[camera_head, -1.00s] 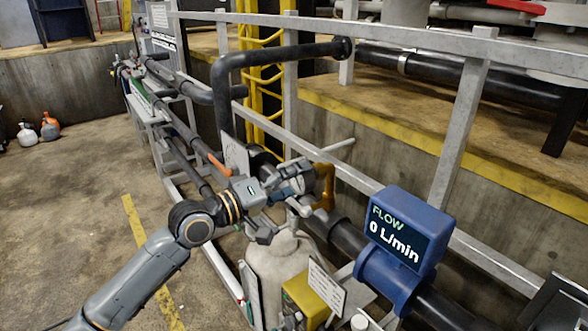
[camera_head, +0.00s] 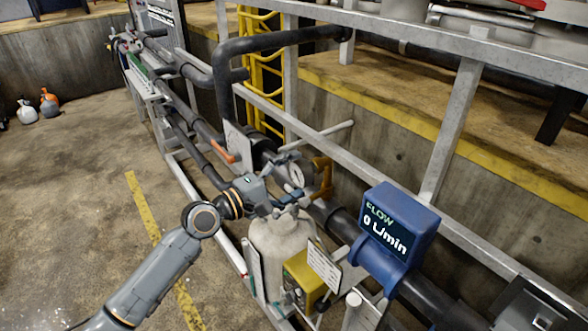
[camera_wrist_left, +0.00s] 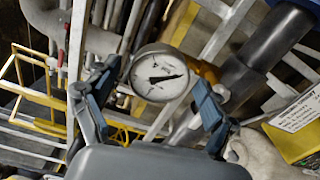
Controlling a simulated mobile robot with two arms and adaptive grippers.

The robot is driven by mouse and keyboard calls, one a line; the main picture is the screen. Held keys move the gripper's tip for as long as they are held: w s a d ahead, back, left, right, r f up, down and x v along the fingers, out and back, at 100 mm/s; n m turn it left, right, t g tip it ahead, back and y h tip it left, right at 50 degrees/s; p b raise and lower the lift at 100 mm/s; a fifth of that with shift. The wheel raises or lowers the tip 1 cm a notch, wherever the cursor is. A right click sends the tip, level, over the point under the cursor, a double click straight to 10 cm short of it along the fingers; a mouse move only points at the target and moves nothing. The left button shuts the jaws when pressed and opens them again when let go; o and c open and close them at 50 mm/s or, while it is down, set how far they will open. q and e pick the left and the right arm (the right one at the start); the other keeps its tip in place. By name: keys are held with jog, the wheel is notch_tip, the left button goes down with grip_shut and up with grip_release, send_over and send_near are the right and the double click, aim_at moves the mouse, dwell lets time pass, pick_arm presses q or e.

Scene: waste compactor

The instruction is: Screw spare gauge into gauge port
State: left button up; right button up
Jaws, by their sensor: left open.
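A round gauge with a white dial and dark needle (camera_wrist_left: 158,75) faces the left wrist camera. In the head view the gauge (camera_head: 295,175) stands at the dark pipe beside the yellow-orange valve part (camera_head: 322,177). My left gripper (camera_head: 284,183) is open, with one finger on each side of the gauge; in the wrist view its blue-grey fingertips (camera_wrist_left: 152,92) show gaps to the dial. The gauge's lower end and the port are hidden, so I cannot tell how it is seated. My right gripper is not in view.
A pale tank (camera_head: 280,245) stands just below my left gripper, with a yellow box (camera_head: 304,279) beside it. A blue flow meter (camera_head: 398,228) reading 0 L/min sits on the pipe to the right. Grey railing runs behind.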

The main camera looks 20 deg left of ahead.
pick_arm(q)
jog(key=shift+r+n+p, duration=0.15)
jog(key=shift+n+p, duration=0.15)
jog(key=shift+n, duration=0.4)
jog(key=n, duration=0.2)
jog(key=shift+n, duration=0.3)
jog(key=n, duration=0.5)
jog(key=shift+n, duration=0.4)
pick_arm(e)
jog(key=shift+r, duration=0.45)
